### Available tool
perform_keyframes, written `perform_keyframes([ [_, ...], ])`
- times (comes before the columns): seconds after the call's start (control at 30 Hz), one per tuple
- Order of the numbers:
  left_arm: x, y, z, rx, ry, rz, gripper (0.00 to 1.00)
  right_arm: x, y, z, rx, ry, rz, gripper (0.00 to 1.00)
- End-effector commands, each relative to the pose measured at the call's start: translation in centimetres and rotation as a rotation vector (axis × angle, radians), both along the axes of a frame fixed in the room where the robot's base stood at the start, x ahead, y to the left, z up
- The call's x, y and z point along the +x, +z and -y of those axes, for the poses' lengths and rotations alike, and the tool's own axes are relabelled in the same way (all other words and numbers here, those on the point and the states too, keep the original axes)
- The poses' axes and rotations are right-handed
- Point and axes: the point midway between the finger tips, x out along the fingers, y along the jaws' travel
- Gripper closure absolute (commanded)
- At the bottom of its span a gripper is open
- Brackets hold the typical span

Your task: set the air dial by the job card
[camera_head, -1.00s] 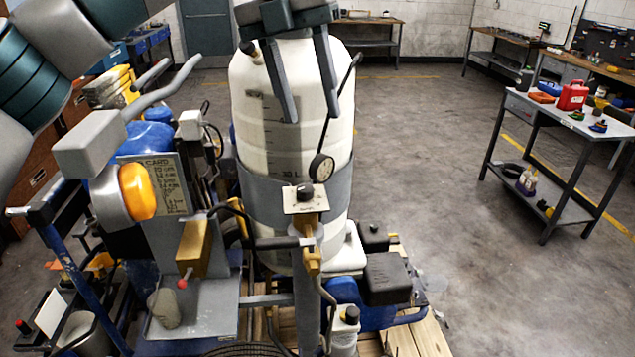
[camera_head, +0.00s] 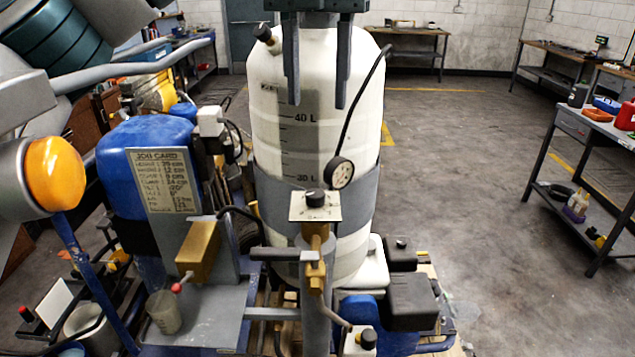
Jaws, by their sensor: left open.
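The job card (camera_head: 163,181) is a tan printed plate at the left of the machine; its heading reads JOB CARD, and its lines are small. The air dial appears to be the black knob (camera_head: 314,197) on a pale square plate (camera_head: 315,212), on a post in front of the white tank (camera_head: 263,130). A round gauge (camera_head: 340,172) sits just above and right of it. My left gripper (camera_head: 317,98) is open and empty, fingers pointing down in front of the upper tank, above the knob and apart from it. My right gripper is not in view.
A brass block with a red-tipped lever (camera_head: 199,250) and a grey cup (camera_head: 164,311) are left of the post. A black hose (camera_head: 357,108) runs from the tank top to the gauge. A work table (camera_head: 575,125) stands right, with clear floor between.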

Motion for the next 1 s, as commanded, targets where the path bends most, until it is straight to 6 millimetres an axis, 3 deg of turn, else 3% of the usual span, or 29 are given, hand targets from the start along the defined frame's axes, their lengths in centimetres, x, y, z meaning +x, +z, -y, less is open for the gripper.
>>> perform_keyframes([
  [0.27,0.0,-3.3,-0.1,0.001,-0.001,-0.002,0.55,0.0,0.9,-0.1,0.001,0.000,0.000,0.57],
  [0.8,-0.1,-12.8,-0.1,0.000,0.000,-0.003,0.55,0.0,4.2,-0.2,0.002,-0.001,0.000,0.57],
  [1.0,0.0,-15.3,-0.1,-0.001,0.001,0.000,0.55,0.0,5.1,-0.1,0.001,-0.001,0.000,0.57],
])
